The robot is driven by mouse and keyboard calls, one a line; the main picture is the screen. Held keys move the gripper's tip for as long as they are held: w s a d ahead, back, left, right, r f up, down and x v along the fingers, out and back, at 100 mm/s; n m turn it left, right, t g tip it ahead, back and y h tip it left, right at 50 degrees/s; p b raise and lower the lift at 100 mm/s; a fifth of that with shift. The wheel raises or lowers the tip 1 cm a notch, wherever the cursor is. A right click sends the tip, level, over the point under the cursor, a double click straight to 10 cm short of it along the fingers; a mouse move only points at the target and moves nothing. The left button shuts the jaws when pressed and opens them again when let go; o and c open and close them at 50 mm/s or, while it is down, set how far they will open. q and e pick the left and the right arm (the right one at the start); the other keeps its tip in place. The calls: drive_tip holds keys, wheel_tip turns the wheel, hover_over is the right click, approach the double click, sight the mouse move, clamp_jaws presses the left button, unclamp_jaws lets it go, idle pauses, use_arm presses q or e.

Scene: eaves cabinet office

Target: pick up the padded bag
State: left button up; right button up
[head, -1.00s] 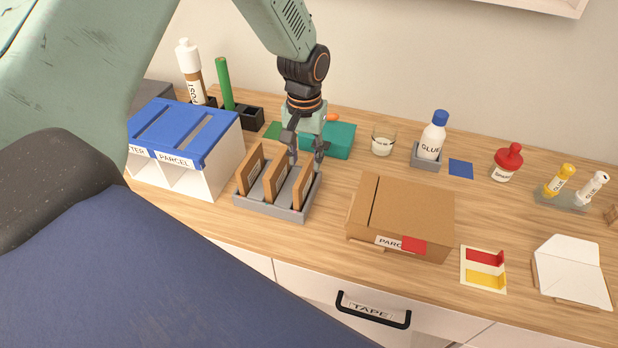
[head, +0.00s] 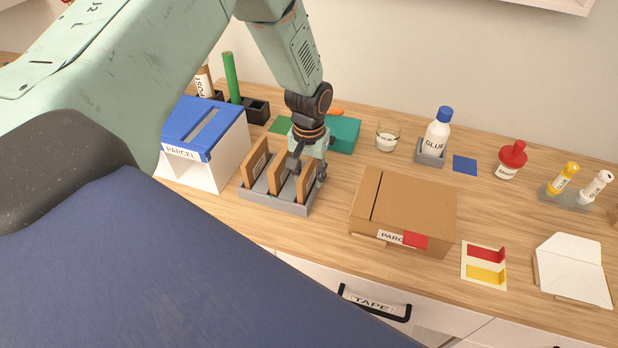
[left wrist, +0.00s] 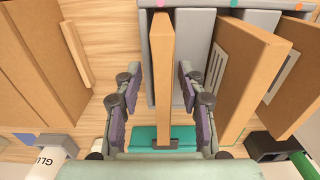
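Several tan padded bags stand upright in a slotted grey rack (head: 283,205) on the wooden counter. The rightmost padded bag (head: 306,186) is under my left gripper (head: 308,170) in the head view. In the left wrist view this padded bag (left wrist: 162,75) stands edge-on between the two fingers of my left gripper (left wrist: 155,88). The fingers are apart, with a visible gap on each side of the bag. My right gripper is not in view.
A blue-topped white sorter (head: 205,130) stands left of the rack. A brown parcel box (head: 410,205) lies to its right. A teal box (head: 345,133) is behind. A glue bottle (head: 437,130) and glass (head: 387,135) stand farther right.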

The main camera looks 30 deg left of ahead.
use_arm(q)
drive_tip(key=shift+c, duration=0.9)
drive_tip(key=shift+w+a+f, duration=0.2)
drive_tip(key=shift+w+a, duration=0.05)
drive_tip(key=c, duration=0.5)
drive_tip(key=shift+d, duration=0.1)
drive_tip(key=shift+c, duration=0.6)
drive_tip(key=shift+s+r, duration=0.2)
clamp_jaws()
